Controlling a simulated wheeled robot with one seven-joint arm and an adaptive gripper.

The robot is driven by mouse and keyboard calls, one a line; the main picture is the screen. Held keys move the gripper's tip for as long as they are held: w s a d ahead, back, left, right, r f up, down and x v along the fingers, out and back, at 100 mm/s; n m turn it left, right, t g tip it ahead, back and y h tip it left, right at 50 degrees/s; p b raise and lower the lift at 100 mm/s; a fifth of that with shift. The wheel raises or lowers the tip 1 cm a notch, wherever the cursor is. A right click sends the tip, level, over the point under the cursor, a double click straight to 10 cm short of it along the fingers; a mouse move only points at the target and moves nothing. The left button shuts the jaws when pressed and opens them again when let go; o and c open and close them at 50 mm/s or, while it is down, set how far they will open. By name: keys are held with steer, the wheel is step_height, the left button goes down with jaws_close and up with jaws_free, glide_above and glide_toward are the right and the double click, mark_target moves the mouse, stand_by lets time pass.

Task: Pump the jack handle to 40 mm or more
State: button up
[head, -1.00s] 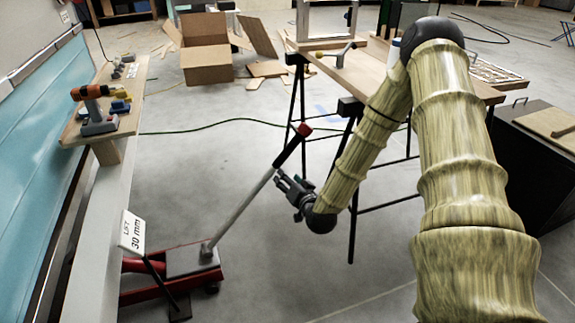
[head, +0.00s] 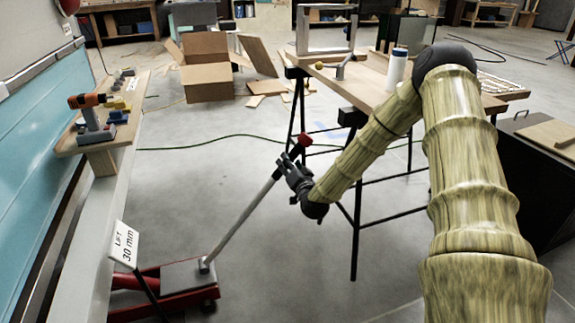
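The red floor jack (head: 172,285) stands on the floor at the lower left of the head view. Its grey jack handle (head: 240,222) slants up to the right, with a black grip and a red tip (head: 305,138). A white sign (head: 124,244) at the jack reads "LIFT 30 mm". My gripper (head: 284,168) is at the upper part of the handle, at the lower end of the black grip. Its dark fingers overlap the handle in the picture. Whether they are closed around it is too small to tell.
A workbench (head: 365,85) on black trestle legs stands behind my arm, with a white bottle (head: 396,70) on it. At left, a narrow shelf holds an orange drill (head: 92,115). A cardboard box (head: 206,68) and wood scraps lie behind. The floor around the handle is clear.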

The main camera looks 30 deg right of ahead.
steer(key=shift+x, duration=1.1)
steer(key=shift+c, duration=0.4)
jaws_close()
